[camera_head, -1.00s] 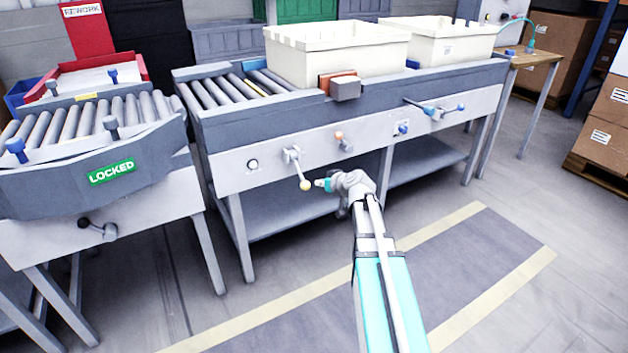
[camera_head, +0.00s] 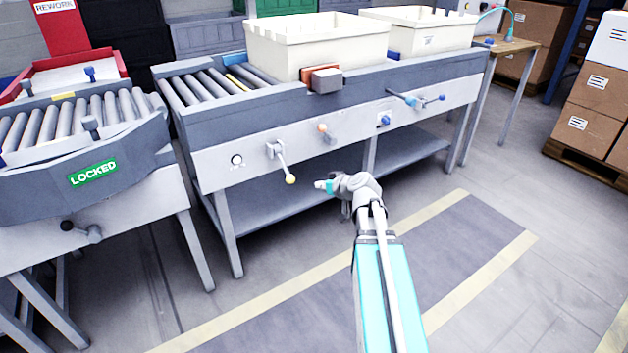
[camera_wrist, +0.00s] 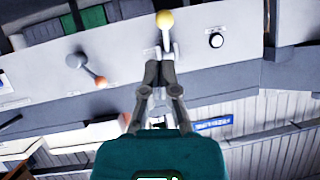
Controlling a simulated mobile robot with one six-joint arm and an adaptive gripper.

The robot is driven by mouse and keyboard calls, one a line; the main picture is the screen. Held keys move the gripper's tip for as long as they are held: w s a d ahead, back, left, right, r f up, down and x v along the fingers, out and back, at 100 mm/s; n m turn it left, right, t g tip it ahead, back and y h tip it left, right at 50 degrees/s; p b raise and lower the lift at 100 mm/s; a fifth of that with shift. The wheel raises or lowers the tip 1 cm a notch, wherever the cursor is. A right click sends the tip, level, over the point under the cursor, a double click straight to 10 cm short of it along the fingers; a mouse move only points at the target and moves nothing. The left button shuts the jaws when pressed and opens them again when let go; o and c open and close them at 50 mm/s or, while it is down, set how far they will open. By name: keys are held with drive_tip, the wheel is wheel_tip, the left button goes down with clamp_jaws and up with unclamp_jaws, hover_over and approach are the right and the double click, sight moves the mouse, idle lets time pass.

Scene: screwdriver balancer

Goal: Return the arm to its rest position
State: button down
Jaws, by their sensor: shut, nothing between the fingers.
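My arm (camera_head: 383,285) reaches forward from the bottom of the head view, low in front of the middle conveyor bench. My gripper (camera_head: 318,185) points left, just right of the yellow-knobbed lever (camera_head: 281,164), with a visible gap to the knob. In the wrist view my gripper (camera_wrist: 164,72) is shut and empty. The yellow knob (camera_wrist: 165,19) shows beyond its fingertips there, and the picture appears upside down. The fingers partly cover the lever's base in that view.
The bench's front panel (camera_head: 215,163) carries an orange-ended lever (camera_head: 326,133) and blue-tipped handles (camera_head: 413,100). Cream totes (camera_head: 318,45) stand on top. Left is a roller section with a green LOCKED sign (camera_head: 93,173). Striped floor (camera_head: 480,235) to the right is clear.

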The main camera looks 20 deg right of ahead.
drive_tip(key=shift+a, duration=0.1)
drive_tip(key=s+a+f+g, duration=0.3)
drive_tip(key=s+a, duration=0.1)
drive_tip(key=a, duration=0.3)
drive_tip(key=s+a+f+g, duration=0.3)
drive_tip(key=a+f+g, duration=0.1)
drive_tip(key=a, duration=0.3)
drive_tip(key=s+a+f+m+g+h, duration=0.15)
drive_tip(key=s+a+g+h, duration=0.3)
drive_tip(key=s, duration=0.55)
wheel_tip(320, 180, up, 37)
drive_tip(key=p, duration=3.8)
drive_tip(key=shift+y, duration=0.45)
